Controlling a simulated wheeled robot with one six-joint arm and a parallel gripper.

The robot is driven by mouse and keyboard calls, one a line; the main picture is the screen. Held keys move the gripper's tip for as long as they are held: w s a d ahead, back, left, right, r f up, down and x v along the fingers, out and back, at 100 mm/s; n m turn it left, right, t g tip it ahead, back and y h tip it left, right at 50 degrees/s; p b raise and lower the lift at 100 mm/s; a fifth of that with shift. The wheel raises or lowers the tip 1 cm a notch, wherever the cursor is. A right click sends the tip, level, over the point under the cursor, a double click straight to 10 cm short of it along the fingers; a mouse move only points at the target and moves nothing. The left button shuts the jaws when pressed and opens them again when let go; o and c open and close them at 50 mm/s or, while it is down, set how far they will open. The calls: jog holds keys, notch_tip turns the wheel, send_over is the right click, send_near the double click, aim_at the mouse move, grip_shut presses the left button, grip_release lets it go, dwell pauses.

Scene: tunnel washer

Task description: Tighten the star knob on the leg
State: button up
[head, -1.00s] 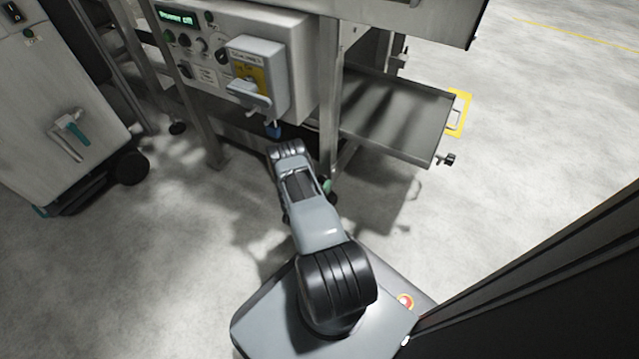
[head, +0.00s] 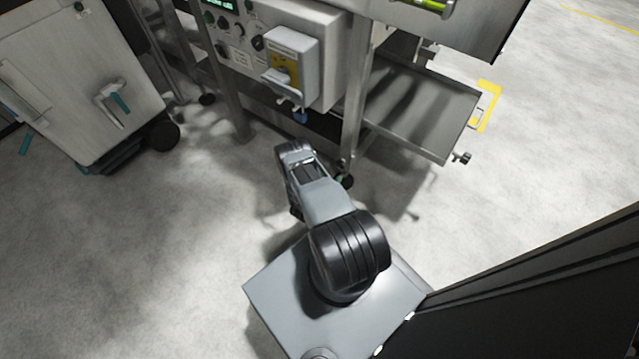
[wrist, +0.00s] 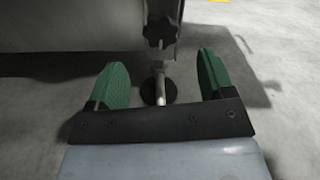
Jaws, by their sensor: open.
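The black star knob (wrist: 160,32) sits on the metal leg (wrist: 158,78) in the wrist view, at the top middle. Below it the leg ends in a round dark foot (wrist: 158,92) on the floor. My gripper (wrist: 163,82) is open, with its two green pads wide apart, one on each side of the leg in the picture. The knob appears beyond and above the pads, and nothing is between them that I can see held. In the head view my arm reaches toward the machine's leg (head: 352,125); the gripper's fingers are hidden there.
The machine's control box (head: 290,62) hangs left of the leg. A metal tray (head: 425,105) juts out to the right, with a small dark knob (head: 462,158) at its corner. A wheeled cabinet (head: 85,80) stands at left. The floor between is clear.

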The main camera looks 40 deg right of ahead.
jog(key=p+v, duration=0.5)
jog(key=v, duration=0.2)
dwell(0.6)
